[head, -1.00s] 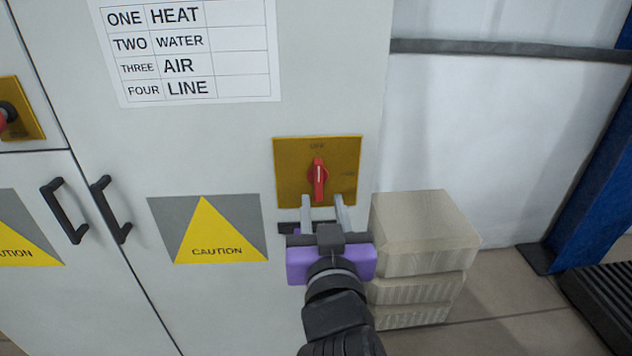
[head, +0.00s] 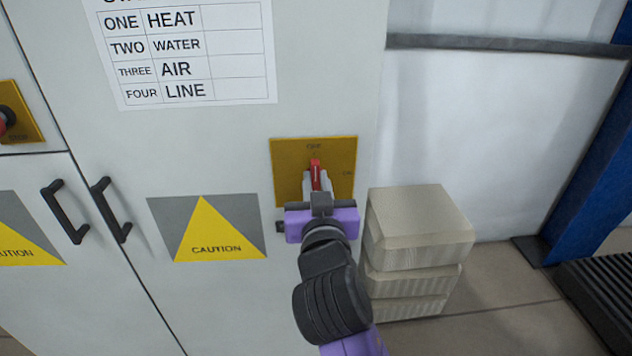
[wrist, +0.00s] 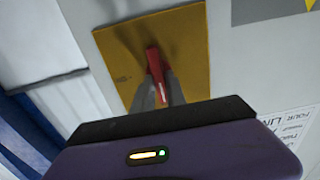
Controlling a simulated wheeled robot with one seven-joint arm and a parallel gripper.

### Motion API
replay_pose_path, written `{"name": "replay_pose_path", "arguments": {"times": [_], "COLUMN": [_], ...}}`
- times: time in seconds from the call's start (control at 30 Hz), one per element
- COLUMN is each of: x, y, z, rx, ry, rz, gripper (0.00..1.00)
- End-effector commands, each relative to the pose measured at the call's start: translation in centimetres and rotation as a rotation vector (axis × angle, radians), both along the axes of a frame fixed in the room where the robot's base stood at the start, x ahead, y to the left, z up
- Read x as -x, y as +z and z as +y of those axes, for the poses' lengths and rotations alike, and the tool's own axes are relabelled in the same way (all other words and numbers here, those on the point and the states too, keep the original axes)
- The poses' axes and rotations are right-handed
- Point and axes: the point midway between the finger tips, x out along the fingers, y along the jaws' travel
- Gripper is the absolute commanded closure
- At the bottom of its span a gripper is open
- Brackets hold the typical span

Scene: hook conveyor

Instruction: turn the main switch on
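The main switch is a red rotary handle (head: 315,175) on a yellow plate (head: 286,170) on the grey cabinet's front. The plate is marked OFF at the top and ON at the right. The handle stands upright, towards OFF. My gripper (head: 317,186) is at the handle from below, its fingers brought close together on either side of it. In the wrist view the fingers (wrist: 158,92) flank the red handle (wrist: 158,68) and appear closed on it. The lower part of the handle is hidden by the fingers.
A paper list (head: 190,60) and a caution sign (head: 215,232) are on the cabinet, with black door handles (head: 110,209) at left. Stacked beige blocks (head: 418,245) stand right of the cabinet, close to my arm. A blue post (head: 590,170) stands far right.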

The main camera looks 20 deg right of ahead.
Motion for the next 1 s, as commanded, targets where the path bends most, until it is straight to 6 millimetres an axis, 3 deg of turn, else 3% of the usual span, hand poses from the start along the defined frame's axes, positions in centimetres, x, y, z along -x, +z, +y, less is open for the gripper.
{"name": "replay_pose_path", "arguments": {"times": [0.07,0.57,1.0], "x": [0.02,0.04,0.12], "y": [0.0,-0.31,-0.64], "z": [0.02,-0.02,-0.29], "rx": [0.0,-0.065,-0.404], "ry": [0.0,0.001,0.001], "rz": [0.0,-0.022,-0.133], "gripper": [1.0,1.0,1.0]}}
